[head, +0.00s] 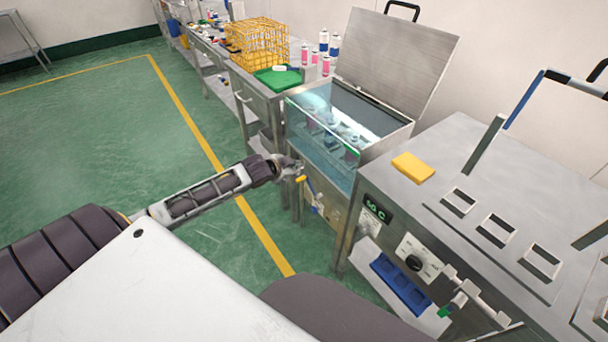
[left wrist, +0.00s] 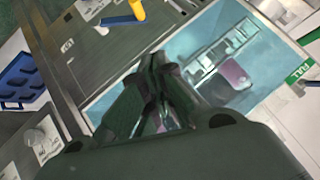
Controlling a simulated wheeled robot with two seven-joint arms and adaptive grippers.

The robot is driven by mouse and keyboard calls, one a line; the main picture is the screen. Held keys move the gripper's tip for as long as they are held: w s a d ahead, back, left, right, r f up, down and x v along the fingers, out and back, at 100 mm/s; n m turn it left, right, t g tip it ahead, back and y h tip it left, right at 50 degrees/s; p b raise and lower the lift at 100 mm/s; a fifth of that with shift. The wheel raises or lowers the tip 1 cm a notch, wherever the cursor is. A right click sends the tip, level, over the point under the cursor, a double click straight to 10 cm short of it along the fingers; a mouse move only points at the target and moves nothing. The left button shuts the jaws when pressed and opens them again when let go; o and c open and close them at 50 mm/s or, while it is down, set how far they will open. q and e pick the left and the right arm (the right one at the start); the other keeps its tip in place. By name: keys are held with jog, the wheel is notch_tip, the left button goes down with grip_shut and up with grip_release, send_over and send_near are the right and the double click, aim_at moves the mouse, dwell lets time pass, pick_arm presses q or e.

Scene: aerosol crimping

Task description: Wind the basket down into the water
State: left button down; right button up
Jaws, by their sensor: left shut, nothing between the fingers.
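The glass-fronted water bath (head: 328,165) stands open, with its steel lid (head: 393,62) raised. Several cans (head: 340,130) sit low inside behind the glass; the basket around them is hard to make out. A yellow crank grip (head: 300,179) sticks out in front of the bath and also shows in the left wrist view (left wrist: 137,9), with a blue and white part near it. My left gripper (head: 294,168) is shut and empty beside the grip. In the left wrist view its closed fingers (left wrist: 158,95) appear apart from the grip. My right gripper is not in view.
A steel machine (head: 465,160) with a yellow block (head: 412,167) on top and a blue tray (head: 400,283) at its front stands close right of the bath. A bench with a yellow wire crate (head: 257,43) and green tray (head: 278,78) stands behind. Green floor is free at left.

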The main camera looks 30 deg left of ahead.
pick_arm(q)
jog(key=shift+s+d+f+g, duration=0.3)
jog(key=shift+s+d+f, duration=0.2)
jog(key=shift+s+f, duration=0.25)
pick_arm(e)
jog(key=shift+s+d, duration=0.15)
pick_arm(q)
jog(key=shift+w+f, duration=0.1)
jog(key=shift+w, duration=0.05)
jog(key=s+a+f+b+x, duration=0.1)
jog(key=b+x, duration=0.2)
jog(key=x, duration=0.9)
jog(key=shift+a+f, duration=0.3)
jog(key=shift+f, duration=0.25)
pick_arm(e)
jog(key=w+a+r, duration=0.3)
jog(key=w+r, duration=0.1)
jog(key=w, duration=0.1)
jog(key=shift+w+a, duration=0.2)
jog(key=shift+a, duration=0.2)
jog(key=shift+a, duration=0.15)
